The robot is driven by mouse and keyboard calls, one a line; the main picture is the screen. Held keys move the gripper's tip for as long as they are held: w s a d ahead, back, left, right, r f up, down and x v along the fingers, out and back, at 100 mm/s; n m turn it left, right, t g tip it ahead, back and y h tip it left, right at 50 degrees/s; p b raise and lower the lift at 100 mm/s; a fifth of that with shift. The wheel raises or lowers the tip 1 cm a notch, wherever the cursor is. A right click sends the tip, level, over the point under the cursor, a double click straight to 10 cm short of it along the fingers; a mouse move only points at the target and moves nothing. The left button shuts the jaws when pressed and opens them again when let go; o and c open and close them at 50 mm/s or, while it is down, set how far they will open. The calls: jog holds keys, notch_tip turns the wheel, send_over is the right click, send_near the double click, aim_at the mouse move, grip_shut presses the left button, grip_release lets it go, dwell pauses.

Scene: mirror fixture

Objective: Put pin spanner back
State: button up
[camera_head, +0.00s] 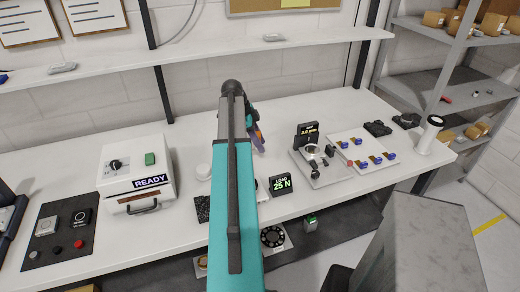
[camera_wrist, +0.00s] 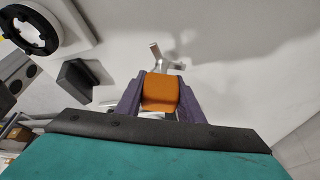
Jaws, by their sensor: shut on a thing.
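My gripper (camera_wrist: 160,98) is shut on the pin spanner, whose orange handle (camera_wrist: 160,92) sits between the two purple fingers in the wrist view. The spanner's grey forked metal end (camera_wrist: 157,58) sticks out beyond the fingers. In the head view my teal arm hides most of the gripper (camera_head: 257,138), which shows just right of the arm above the worktable (camera_head: 225,268). I cannot tell the spanner's place of rest in either view.
A white box marked READY (camera_head: 152,180) and a dark button panel (camera_head: 62,228) stand left. A "25 N" display (camera_head: 281,185), a fixture (camera_head: 312,150), a tray (camera_head: 376,174) of small blue-yellow parts and a white cylinder (camera_head: 428,135) stand right. A black ring (camera_wrist: 28,28) shows in the wrist view.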

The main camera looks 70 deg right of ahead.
jog(key=shift+f+p, duration=0.65)
jog(key=shift+f, duration=1.2)
jog(key=shift+f, duration=0.15)
jog(key=o, duration=1.3)
jog(key=shift+c, duration=0.2)
jog(key=shift+r, duration=0.25)
jog(key=b+v, duration=0.4)
jog(key=v, duration=0.8)
